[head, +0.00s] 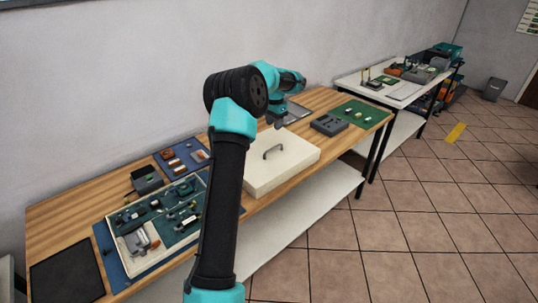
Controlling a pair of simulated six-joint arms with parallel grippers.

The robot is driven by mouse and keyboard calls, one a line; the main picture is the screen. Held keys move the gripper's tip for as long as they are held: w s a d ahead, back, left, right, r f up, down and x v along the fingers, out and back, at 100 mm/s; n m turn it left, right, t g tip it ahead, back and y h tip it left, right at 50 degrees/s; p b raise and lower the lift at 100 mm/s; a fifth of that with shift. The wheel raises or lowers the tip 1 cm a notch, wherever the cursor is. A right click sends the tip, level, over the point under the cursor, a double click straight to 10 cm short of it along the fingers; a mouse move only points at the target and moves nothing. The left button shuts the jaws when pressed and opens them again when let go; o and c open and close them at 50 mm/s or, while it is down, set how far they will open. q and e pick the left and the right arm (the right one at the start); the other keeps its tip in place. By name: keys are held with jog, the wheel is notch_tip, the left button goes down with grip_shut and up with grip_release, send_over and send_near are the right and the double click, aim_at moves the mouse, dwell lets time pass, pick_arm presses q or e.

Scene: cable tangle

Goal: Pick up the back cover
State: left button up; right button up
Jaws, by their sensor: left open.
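The back cover (290,162) is a cream, box-like lid with a dark handle (273,149) on its top. It lies flat on the wooden table, right of the middle. My left gripper (276,122) hangs above the far side of the cover, apart from the handle. It is open, and its fingers are small and partly hidden by my arm. My arm hides the cover's left edge. My right gripper is not in view.
An open tray of electronic parts (118,243) lies on a blue mat at left. A black pad (66,270) is at the near left corner. A grey block (329,124) and a green mat (372,115) lie beyond the cover. A white table (400,95) stands farther right.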

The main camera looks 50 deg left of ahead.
aim_at(273, 148)
pick_arm(q)
notch_tip(273, 148, down, 8)
jog(key=shift+r, duration=0.1)
dwell(0.4)
jog(key=shift+s+f, duration=0.15)
jog(key=shift+f, duration=1.15)
jog(key=shift+s+f, duration=0.1)
jog(key=shift+f, duration=1.2)
jog(key=shift+c, duration=0.5)
grip_shut()
